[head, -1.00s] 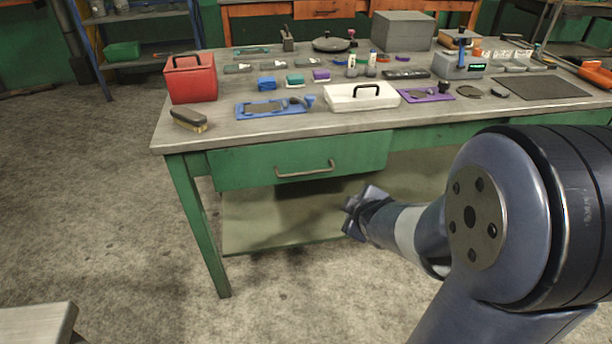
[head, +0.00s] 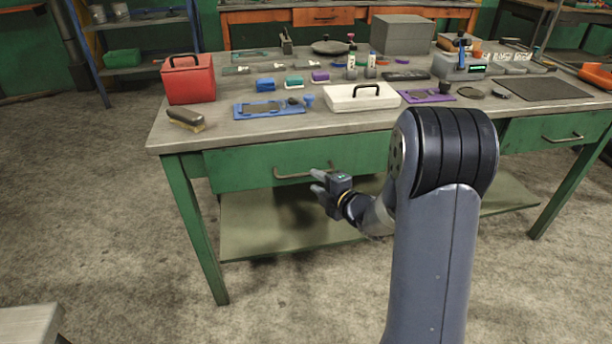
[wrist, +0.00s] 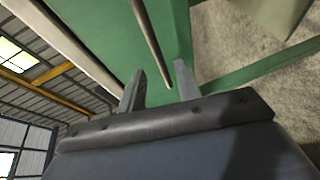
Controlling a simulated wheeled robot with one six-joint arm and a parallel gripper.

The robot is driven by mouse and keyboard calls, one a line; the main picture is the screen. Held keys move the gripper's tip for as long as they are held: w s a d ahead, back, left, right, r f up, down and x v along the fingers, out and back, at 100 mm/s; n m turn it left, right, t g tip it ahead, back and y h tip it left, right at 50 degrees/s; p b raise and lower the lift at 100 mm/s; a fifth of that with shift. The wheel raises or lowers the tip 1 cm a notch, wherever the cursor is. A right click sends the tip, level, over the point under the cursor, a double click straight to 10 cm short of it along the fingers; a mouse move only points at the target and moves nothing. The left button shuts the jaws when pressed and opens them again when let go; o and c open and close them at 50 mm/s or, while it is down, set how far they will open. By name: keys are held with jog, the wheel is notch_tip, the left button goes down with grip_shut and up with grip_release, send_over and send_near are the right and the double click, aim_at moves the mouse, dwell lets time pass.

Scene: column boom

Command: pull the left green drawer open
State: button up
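The left green drawer (head: 240,168) sits in the front of the workbench and looks shut. Its grey bar handle (head: 290,176) runs across the middle of its front. My gripper (head: 317,181) is at the right end of this handle, in front of the drawer. In the wrist view my gripper (wrist: 158,72) is open, with its two fingers apart. The handle (wrist: 150,42) shows there as a thin bar reaching in between the fingertips, with gaps visible on both sides. The green drawer front (wrist: 105,30) lies behind it. I cannot tell whether any finger touches the handle.
A second green drawer (head: 530,132) is at the right. A lower shelf (head: 260,225) lies beneath. The floor in front is open.

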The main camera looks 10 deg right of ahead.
aim_at(306, 175)
jog(key=x, duration=0.6)
jog(key=shift+c, duration=0.2)
grip_shut()
